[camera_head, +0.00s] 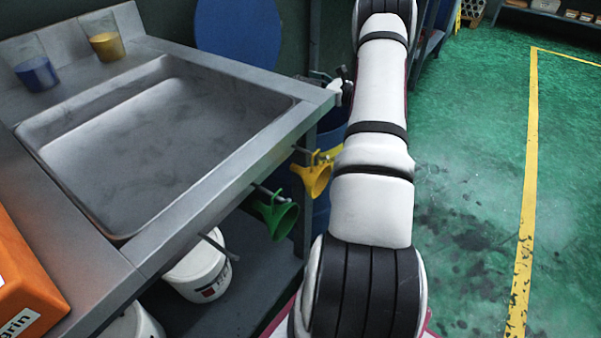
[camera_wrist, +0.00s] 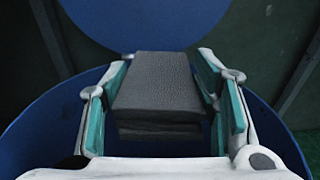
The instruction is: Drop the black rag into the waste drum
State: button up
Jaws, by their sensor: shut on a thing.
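The black rag (camera_wrist: 155,88) is a folded dark grey-black pad between the teal-lined fingers of my gripper (camera_wrist: 165,75) in the wrist view. My gripper is shut on it. The blue waste drum (camera_wrist: 48,120) shows below and around the gripper, with its curved wall on both sides, so the rag is over its opening. How deep the rag sits relative to the rim is unclear. In the head view the drum (camera_head: 322,208) is mostly hidden behind my arm and the sink bench. Only a small part of my gripper (camera_head: 340,86) shows there.
A round blue lid (camera_head: 238,32) stands upright behind the drum. The steel sink bench (camera_head: 150,140) is close on the left, with a yellow funnel (camera_head: 314,178) and a green funnel (camera_head: 275,214) at its edge. Open green floor (camera_head: 470,170) lies right.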

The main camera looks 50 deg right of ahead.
jog(key=o, duration=1.2)
jog(key=shift+s, duration=0.1)
jog(key=s, duration=1.1)
jog(key=shift+s+d+r, duration=0.15)
jog(key=shift+s+r, duration=0.15)
jog(key=shift+s, duration=0.1)
